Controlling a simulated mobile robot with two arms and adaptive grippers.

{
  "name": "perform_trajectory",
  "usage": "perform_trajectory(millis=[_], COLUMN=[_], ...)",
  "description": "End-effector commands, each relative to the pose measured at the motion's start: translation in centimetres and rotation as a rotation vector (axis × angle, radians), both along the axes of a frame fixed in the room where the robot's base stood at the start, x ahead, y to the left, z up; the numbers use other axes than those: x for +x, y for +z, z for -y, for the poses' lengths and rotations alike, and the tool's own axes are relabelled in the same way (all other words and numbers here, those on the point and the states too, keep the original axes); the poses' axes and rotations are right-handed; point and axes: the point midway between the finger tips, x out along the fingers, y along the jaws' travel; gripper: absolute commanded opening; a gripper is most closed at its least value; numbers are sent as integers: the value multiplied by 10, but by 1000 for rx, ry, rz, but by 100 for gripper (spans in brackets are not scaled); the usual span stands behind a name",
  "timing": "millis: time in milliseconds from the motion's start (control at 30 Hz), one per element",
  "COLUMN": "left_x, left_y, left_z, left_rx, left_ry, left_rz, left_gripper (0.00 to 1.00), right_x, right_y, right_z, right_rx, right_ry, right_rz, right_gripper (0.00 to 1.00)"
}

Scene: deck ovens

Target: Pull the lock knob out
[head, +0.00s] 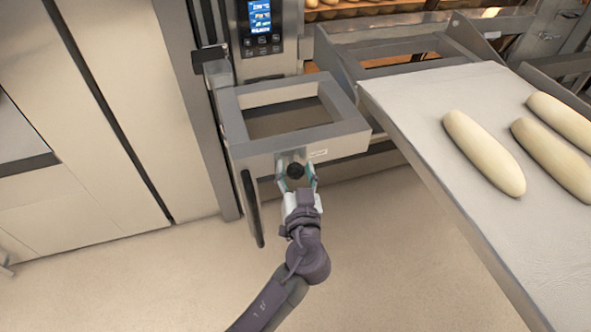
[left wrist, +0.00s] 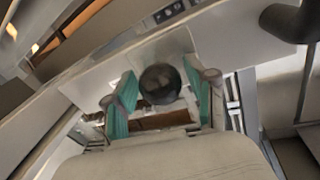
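The lock knob (head: 295,170) is a round black ball on the front of a grey metal frame (head: 345,130) beside the oven. It also shows in the left wrist view (left wrist: 160,84), in front of a pale plate. My left gripper (head: 297,178) is at the knob, its teal-padded fingers on either side of it. In the left wrist view my left gripper (left wrist: 162,95) has its fingers apart, with gaps visible between the pads and the knob. My right gripper is not in view.
A loading board (head: 400,95) with several pale dough loaves (head: 483,152) stretches along the right. A black vertical handle (head: 252,208) hangs left of the knob. An oven control panel (head: 260,22) is above. The floor (head: 130,285) in front is clear.

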Motion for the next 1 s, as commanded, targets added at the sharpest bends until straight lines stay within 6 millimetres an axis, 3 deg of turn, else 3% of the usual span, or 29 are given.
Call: perform_trajectory(millis=[33,300,533,733,1000], left_x=[0,0,-4,-24,-26], left_y=[0,0,-2,-5,-1], left_z=[0,0,2,8,9], left_rx=[0,0,-2,-5,1], left_ry=[0,0,-1,-2,-3], left_rz=[0,0,0,0,-3], left_gripper=[42,0,0,0,0], right_x=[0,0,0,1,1], right_y=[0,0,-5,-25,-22], right_z=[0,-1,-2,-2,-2], right_rx=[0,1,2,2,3], right_ry=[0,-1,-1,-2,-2], right_rz=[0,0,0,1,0], right_gripper=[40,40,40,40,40])
